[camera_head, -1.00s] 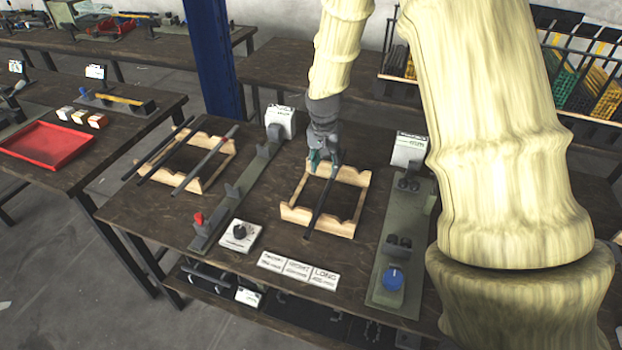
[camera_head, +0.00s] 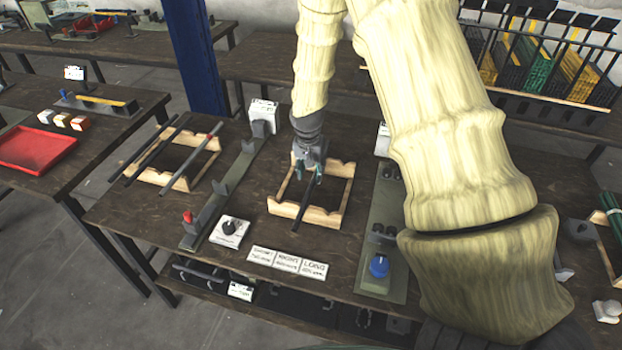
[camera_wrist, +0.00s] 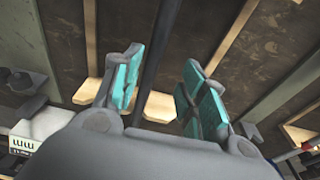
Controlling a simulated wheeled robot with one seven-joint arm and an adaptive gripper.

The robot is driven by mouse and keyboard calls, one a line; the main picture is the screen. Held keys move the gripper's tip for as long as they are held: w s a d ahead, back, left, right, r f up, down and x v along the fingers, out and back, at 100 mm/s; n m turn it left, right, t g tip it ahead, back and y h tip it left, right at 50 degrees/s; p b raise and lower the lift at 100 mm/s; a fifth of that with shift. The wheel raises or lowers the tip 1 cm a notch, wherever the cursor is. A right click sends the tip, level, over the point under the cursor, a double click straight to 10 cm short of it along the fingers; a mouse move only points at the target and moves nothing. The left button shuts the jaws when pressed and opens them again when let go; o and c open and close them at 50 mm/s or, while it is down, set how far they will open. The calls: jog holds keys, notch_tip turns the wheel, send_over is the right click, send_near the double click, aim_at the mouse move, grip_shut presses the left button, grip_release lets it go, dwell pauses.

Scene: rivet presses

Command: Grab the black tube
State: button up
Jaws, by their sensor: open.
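A single black tube (camera_head: 303,208) lies across the pale wooden rack (camera_head: 330,218) in the middle of the workbench. Its near end sticks out past the rack's front edge. My gripper (camera_head: 307,172) is over the far part of this rack, with its teal finger pads pointing down around the tube. In the wrist view, the black tube (camera_wrist: 152,50) runs between the two open fingers (camera_wrist: 158,92), closer to the left pad. A clear gap shows on the right side. I cannot tell how far above the tube the fingers are.
A second wooden rack (camera_head: 158,177) at the left holds several tubes. Green fixture rails stand on both sides of the middle rack, the left one with a red knob (camera_head: 188,216), the right one with a blue knob (camera_head: 379,266). White labels (camera_head: 288,263) lie in front.

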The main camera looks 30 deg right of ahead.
aim_at(314, 180)
jog(key=shift+s+d+f, duration=0.2)
jog(key=shift+s, duration=0.1)
jog(key=shift+s+d+f+p, duration=0.15)
jog(key=shift+s+f+p, duration=0.15)
jog(key=shift+s, duration=0.25)
jog(key=shift+f, duration=0.25)
jog(key=shift+w+f, duration=0.55)
jog(key=shift+w, duration=0.05)
jog(key=shift+s+r, duration=0.2)
jog(key=shift+r, duration=0.05)
jog(key=shift+c, duration=0.7)
jog(key=shift+s+r, duration=0.1)
jog(key=shift+s, duration=0.05)
jog(key=c, duration=0.4)
grip_shut()
